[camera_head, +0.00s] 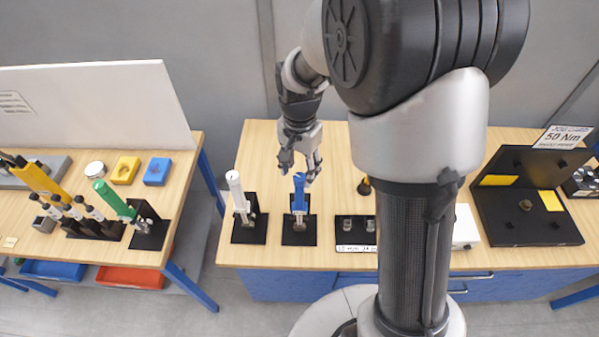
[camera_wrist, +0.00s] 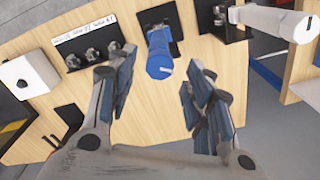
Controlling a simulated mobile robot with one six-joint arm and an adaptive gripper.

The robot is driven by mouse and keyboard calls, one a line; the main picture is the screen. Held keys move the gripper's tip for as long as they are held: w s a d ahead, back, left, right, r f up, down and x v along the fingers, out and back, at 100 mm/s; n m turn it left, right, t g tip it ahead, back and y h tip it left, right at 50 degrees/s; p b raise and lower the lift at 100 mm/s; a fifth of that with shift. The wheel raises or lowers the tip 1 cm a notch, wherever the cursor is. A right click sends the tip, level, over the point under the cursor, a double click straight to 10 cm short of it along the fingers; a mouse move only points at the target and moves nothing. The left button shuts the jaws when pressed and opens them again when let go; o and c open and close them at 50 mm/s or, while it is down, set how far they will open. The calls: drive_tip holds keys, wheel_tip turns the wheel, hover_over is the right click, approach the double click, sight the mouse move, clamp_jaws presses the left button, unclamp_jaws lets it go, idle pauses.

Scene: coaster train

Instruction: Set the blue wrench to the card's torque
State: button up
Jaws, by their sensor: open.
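The blue wrench (camera_head: 299,196) stands upright in a black stand (camera_head: 292,237) on the middle table, and its handle end points up. In the wrist view the blue wrench (camera_wrist: 159,56) shows beyond my fingertips, between their two lines. My gripper (camera_head: 301,172) is open and empty, just above and behind the top of the handle; in the wrist view my gripper (camera_wrist: 155,85) shows both fingers spread. The job card (camera_head: 563,137) at the right reads 50 Nm. The scale on the wrench is too small to read.
A white-handled tool (camera_head: 238,192) stands in its own black stand left of the blue wrench. A labelled socket rack (camera_head: 356,247) is at its right. A black panelled case (camera_head: 522,230) sits farther right. A green tool (camera_head: 115,200) stands on the left table. Bare wood lies behind the stands.

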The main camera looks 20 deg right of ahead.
sight(299, 177)
wheel_tip(299, 177, up, 10)
drive_tip(key=shift+f, duration=0.2)
idle(0.4)
drive_tip(key=s+f+n+t+b, duration=0.2)
drive_tip(key=s+f+n+b, duration=0.2)
drive_tip(key=s+b, duration=0.5)
drive_tip(key=s+f+n+t+b, duration=0.2)
drive_tip(key=s+f+n+b, duration=0.3)
drive_tip(key=s, duration=0.7)
wheel_tip(299, 177, down, 2)
drive_tip(key=b, duration=0.4)
drive_tip(key=shift+s+n+t, duration=0.3)
drive_tip(key=shift+d, duration=0.15)
